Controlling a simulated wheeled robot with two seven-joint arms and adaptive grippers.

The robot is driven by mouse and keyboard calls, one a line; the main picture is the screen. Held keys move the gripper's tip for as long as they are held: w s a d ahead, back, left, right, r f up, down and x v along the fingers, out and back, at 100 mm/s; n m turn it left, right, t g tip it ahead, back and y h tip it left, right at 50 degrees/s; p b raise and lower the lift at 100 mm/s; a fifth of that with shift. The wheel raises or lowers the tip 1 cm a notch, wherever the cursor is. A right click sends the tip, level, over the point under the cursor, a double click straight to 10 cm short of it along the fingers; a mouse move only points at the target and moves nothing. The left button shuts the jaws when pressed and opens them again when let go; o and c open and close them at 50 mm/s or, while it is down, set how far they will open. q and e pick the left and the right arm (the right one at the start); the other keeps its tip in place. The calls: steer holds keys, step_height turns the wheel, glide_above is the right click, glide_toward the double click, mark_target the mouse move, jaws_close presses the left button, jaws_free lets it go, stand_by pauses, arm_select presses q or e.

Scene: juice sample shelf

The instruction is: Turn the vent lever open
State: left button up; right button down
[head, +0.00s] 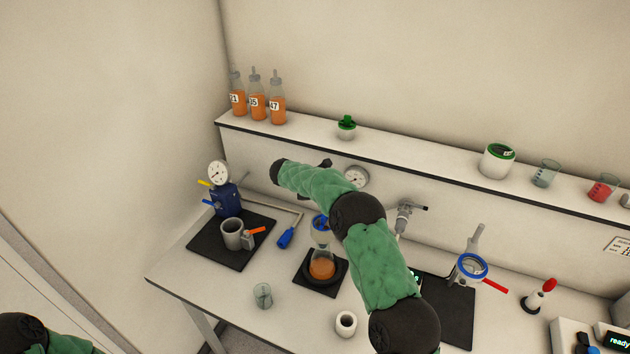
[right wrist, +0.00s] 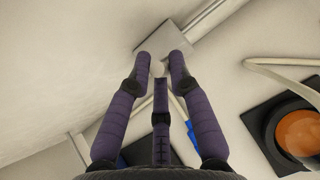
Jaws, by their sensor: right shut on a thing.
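A blue pump (head: 226,200) with a round gauge (head: 219,173) stands on a black mat at the left. It carries a yellow lever (head: 204,183) and a blue lever (head: 208,202). A red lever (head: 495,286) is on the fitting at the right. Which is the vent lever, I cannot tell. My right gripper (right wrist: 160,70) is shut on a small pale piece (right wrist: 158,68) in the right wrist view; its identity is unclear. My left gripper is out of view.
A blue-handled tool (head: 287,238) lies nearby. A glass beaker (head: 263,295) and white cup (head: 346,323) stand in front. Orange bottles (head: 257,106) line the shelf (head: 318,136).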

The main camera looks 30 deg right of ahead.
steer(key=shift+f, duration=0.2)
stand_by(0.3)
steer(key=c, duration=1.1)
jaws_free()
steer(key=shift+r, duration=0.2)
steer(key=v, duration=1.1)
steer(key=shift+a+r, duration=0.25)
steer(key=shift+a, duration=0.15)
steer(key=shift+r, duration=0.1)
